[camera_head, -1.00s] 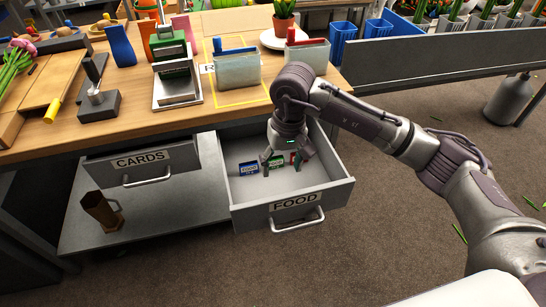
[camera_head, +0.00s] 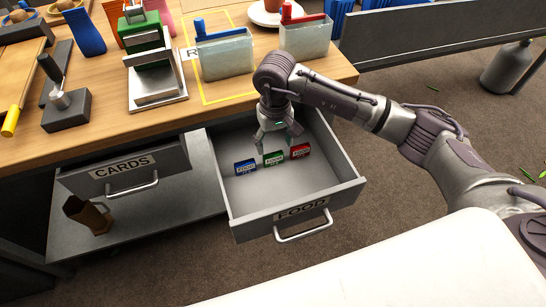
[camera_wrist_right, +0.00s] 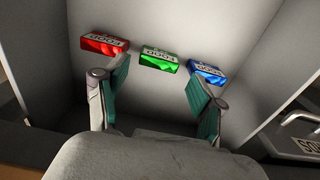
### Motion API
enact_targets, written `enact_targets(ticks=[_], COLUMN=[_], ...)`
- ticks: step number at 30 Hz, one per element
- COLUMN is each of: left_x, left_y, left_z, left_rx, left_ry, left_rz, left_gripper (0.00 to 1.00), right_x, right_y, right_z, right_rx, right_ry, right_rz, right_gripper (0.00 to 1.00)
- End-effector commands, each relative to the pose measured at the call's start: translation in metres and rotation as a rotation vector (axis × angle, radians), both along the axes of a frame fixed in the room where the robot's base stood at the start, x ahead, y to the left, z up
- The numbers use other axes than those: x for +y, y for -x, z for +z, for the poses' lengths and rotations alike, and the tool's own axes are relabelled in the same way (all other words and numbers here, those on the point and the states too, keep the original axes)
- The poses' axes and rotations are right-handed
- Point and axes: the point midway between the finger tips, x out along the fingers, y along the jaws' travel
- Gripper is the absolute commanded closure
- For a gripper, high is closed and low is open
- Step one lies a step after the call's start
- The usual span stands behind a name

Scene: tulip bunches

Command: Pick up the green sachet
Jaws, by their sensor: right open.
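The green sachet (camera_head: 273,158) lies in the open FOOD drawer (camera_head: 296,212), between a blue sachet (camera_head: 245,167) and a red sachet (camera_head: 300,150). My right gripper (camera_head: 280,150) is inside the drawer, above and close to the sachets, with its fingers apart. In the right wrist view the green sachet (camera_wrist_right: 159,59) shows beyond and between the two spread fingertips (camera_wrist_right: 160,75), with nothing held. The red sachet (camera_wrist_right: 104,43) is near the left finger and the blue sachet (camera_wrist_right: 207,71) near the right finger. My left gripper is not in view.
The CARDS drawer (camera_head: 124,172) beside it is nearly shut. The wooden bench top (camera_head: 110,128) above carries a press (camera_head: 155,70) and two clear bins with blue and red items. A brown container (camera_head: 88,214) stands on the lower shelf. The drawer's front floor is clear.

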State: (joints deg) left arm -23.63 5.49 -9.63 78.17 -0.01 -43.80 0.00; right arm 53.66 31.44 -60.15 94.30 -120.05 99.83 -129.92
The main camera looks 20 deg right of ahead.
Motion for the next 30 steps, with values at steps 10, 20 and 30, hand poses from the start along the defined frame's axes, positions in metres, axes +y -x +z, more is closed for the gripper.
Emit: enact_targets(ticks=[10, 20, 30], left_x=[0.000, 0.000, 0.000], left_y=[-0.002, -0.003, -0.006], left_z=[0.002, 0.005, 0.006], left_rx=[-0.002, 0.002, -0.006], left_ry=[-0.001, -0.001, 0.000], left_rz=[0.000, 0.000, 0.001], left_gripper=[0.59, 0.59, 0.59], right_x=[0.001, 0.001, 0.001], right_y=[0.001, 0.000, 0.000], right_z=[-0.035, -0.066, -0.066], right_rx=[0.005, -0.001, -0.001], right_ry=[0.000, 0.000, 0.000], right_rz=[-0.001, -0.001, 0.000], right_gripper=[0.31, 0.31, 0.52])
